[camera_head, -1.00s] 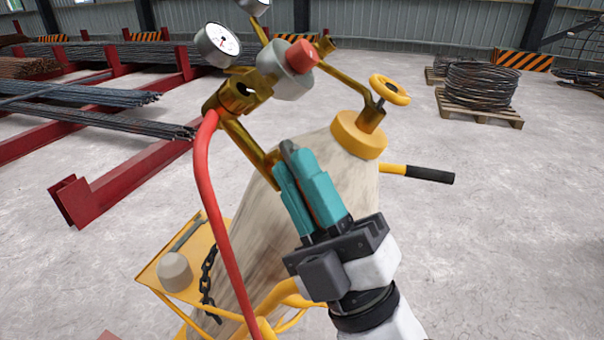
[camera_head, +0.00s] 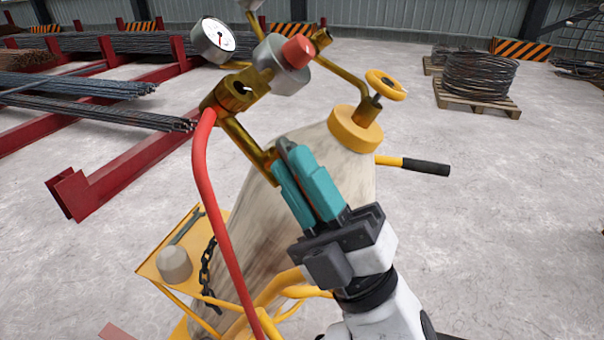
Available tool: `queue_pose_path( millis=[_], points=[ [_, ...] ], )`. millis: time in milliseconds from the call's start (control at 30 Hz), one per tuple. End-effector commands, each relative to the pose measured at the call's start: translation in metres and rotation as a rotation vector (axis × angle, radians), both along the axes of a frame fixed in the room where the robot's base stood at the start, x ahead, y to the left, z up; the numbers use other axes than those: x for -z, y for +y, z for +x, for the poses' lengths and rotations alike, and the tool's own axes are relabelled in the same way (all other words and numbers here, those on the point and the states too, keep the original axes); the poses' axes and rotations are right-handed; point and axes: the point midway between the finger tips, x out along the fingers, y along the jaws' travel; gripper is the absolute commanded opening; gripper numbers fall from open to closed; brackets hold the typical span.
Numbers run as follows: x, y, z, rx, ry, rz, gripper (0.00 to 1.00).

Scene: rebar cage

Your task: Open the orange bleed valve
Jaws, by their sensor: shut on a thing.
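My gripper (camera_head: 308,186) has teal fingers and is shut at the lower end of a brass pipe (camera_head: 245,143). A thin orange-brown strip, apparently the orange bleed valve (camera_head: 304,197), shows between the fingers. Most of it is hidden, so its turn angle cannot be told. A small grey piece shows at the fingertips. The pipe comes down from a brass regulator with a grey body and red knob (camera_head: 297,51). A red hose (camera_head: 204,180) hangs from the brass fitting beside the pipe.
A pale gas cylinder (camera_head: 255,235) stands behind my gripper, topped by a yellow handwheel (camera_head: 385,85). A white gauge (camera_head: 214,40) is at upper left. The yellow cart has a black-gripped handle (camera_head: 426,168) and a tray (camera_head: 150,267).

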Motion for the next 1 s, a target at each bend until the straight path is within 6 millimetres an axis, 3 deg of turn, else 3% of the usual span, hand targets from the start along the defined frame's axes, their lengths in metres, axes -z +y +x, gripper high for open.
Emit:
queue_pose_path(
  millis=[67,100,167,467,1000],
  points=[
    [0.002,0.001,0.000,-0.002,0.002,-0.002,0.00],
    [0.002,0.001,0.000,-0.002,0.002,-0.002,0.16],
    [0.002,0.001,0.000,-0.002,0.002,-0.002,0.20],
    [0.005,-0.001,-0.002,0.000,0.002,-0.001,0.20],
    [0.072,-0.045,-0.041,0.000,0.005,-0.002,0.20]
  ],
)
